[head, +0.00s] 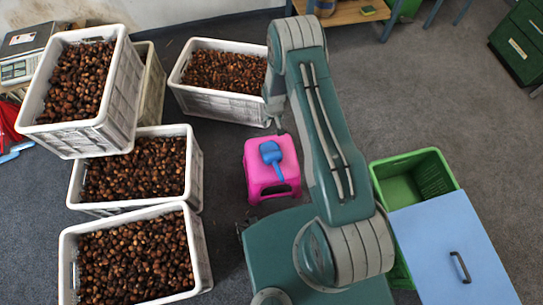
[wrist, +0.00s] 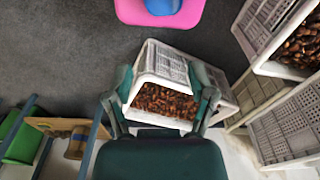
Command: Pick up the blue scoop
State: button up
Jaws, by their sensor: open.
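The blue scoop (head: 271,153) lies on top of a pink stool (head: 255,178), with its handle pointing toward the front of the stool. In the wrist view, part of the scoop (wrist: 163,6) shows at the top edge on the pink stool (wrist: 135,12). My gripper (wrist: 165,85) is open, with its two fingers spread and nothing between them. A crate of chestnuts shows beyond the fingers. My gripper is apart from the scoop.
Several white crates of chestnuts stand at the left, one of them stacked high (head: 122,75). Another white crate (head: 215,103) stands behind the stool. A green crate (head: 378,185) and a blue panel (head: 440,235) are at the right. Grey floor (head: 225,165) is clear around the stool.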

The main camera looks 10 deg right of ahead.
jog(key=shift+g, duration=0.5)
jog(key=s+f, duration=0.2)
jog(key=f, duration=0.3)
jog(key=s+f, duration=0.2)
jog(key=f, duration=0.3)
jog(key=s+f, duration=0.3)
jog(key=f, duration=0.3)
jog(key=shift+s+f, duration=0.1)
send_over(277, 166)
notch_tip(277, 166, down, 4)
jog(key=shift+a+f, duration=0.1)
jog(key=shift+f, duration=3.15)
grip_shut()
